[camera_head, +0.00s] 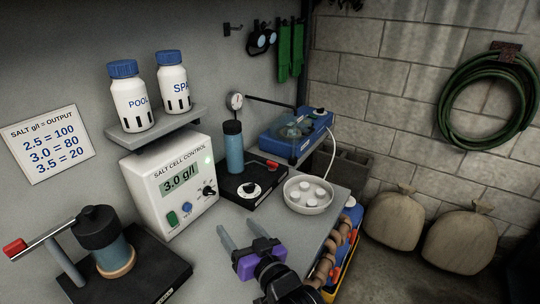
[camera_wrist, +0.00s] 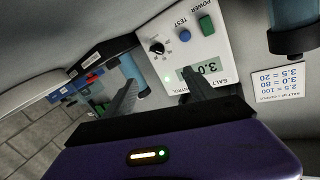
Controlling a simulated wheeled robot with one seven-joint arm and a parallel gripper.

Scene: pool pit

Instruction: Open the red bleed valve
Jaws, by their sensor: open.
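Two red parts show in the head view, and neither has a readable label marking it as the bleed valve. One is a red grip (camera_head: 15,249) at the end of a metal lever by a black-capped blue canister (camera_head: 115,257), lower left. The other is a small red piece (camera_head: 271,163) beside a slim blue cylinder (camera_head: 234,155) with a pressure gauge (camera_head: 236,101) above it. My purple gripper (camera_head: 238,227) is open and empty over the grey bench, right of the canister and in front of the control box. Its two grey fingers also show in the wrist view (camera_wrist: 158,88).
The white salt control box (camera_head: 172,180), reading 3.0 g/l, stands behind my gripper, below a shelf (camera_head: 158,132) with two white bottles. A white bowl of tablets (camera_head: 309,194) and a blue device (camera_head: 296,132) stand to the right. Bare bench (camera_head: 205,250) lies left of my gripper.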

